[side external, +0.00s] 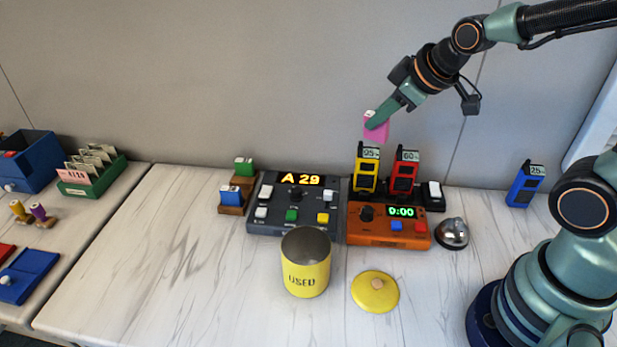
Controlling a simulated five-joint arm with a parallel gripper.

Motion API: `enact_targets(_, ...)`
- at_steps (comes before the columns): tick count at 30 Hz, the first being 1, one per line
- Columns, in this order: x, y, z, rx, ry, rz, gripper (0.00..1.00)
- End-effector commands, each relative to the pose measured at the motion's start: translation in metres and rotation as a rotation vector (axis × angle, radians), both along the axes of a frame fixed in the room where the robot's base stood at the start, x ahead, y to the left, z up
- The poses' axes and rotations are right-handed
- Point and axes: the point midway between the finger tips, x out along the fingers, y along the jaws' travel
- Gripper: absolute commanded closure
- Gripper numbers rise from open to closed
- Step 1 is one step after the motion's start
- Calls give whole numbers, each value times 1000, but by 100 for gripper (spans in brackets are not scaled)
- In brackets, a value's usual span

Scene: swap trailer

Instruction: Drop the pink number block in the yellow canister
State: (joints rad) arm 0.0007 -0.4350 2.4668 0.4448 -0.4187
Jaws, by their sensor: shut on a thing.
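My gripper (373,124) is raised above the back of the table, shut on the pink number block (377,133). The block hangs above the yellow and red devices, and its number cannot be read. The yellow canister (306,278), marked "USED", stands upright on the table, lower and to the left of my gripper. Its top is open, and the part of the inside that shows looks empty. The yellow lid (375,292) with a small knob lies flat on the table to the right of the canister.
Behind the canister are a grey console (265,228) showing "A 29" and an orange timer box (390,240). Yellow (367,170) and red (403,173) devices stand upright behind the timer. A bell (452,233) sits to the right. The table's left front is clear.

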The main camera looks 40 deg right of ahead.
Motion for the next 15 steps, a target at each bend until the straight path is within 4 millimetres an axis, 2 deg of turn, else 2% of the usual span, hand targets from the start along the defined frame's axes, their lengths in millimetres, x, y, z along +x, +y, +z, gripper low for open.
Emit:
enact_targets(4, 3, 12, 6, 11, 0, 18, 100)
enact_targets(7, 7, 37, 18, 35, 4, 54, 100)
enact_targets(11, 7, 88, 44, 83, 21, 122, 100)
enact_targets(15, -4, 148, 74, 137, 50, 197, 100)
